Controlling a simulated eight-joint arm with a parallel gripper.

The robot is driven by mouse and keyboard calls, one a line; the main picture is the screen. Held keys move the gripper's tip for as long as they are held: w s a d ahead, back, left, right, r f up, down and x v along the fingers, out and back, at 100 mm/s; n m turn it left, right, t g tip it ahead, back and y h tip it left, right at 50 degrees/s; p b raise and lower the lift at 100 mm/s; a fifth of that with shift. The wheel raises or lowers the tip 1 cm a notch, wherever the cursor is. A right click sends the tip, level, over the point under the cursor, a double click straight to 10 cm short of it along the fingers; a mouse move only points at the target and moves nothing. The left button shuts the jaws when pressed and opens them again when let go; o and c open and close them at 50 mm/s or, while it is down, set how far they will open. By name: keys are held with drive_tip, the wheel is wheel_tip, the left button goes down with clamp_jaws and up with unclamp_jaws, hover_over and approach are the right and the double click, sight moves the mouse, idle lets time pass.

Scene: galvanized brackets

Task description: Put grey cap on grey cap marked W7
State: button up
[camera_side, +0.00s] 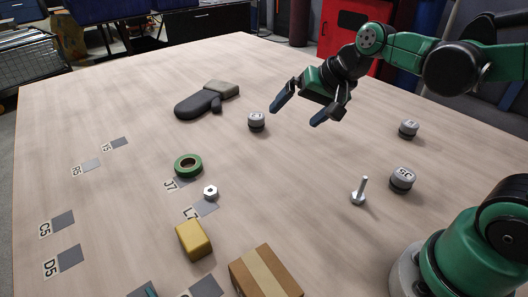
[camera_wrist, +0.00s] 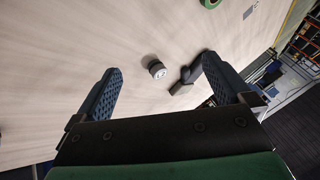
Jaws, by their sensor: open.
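Three grey caps with marked tops stand on the table in the side view. One cap (camera_side: 256,122) is left of my gripper (camera_side: 297,116), a second cap (camera_side: 408,130) is at the right, and a third cap (camera_side: 402,180) is nearer, at the lower right. The markings are too small to read surely, so I cannot tell which is W7. My gripper is open and empty above the table. In the wrist view one grey cap (camera_wrist: 157,70) shows in the gap between the fingers, some way beyond them.
A dark glove (camera_side: 198,104) lies behind the left cap. Labelled grey squares (camera_side: 64,221) lie at left. The table's middle is clear.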

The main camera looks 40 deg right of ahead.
drive_tip(key=w+d+m+y, duration=0.1)
drive_tip(key=w+m, duration=0.4)
drive_tip(key=m+t+y, duration=0.3)
drive_tip(key=m+y, duration=0.2)
drive_tip(key=m, duration=1.2)
approach(258, 116)
drive_tip(key=x, duration=0.4)
drive_tip(key=shift+w+a+f, duration=0.1)
drive_tip(key=shift+a+f, duration=0.05)
drive_tip(key=shift+a, duration=0.2)
drive_tip(key=shift+w+d+f+m+t, duration=0.1)
drive_tip(key=shift+d+f+m+t, duration=0.1)
drive_tip(key=shift+f+m+t, duration=0.4)
drive_tip(key=shift+x, duration=2.7)
clamp_jaws()
drive_tip(key=shift+r, duration=0.1)
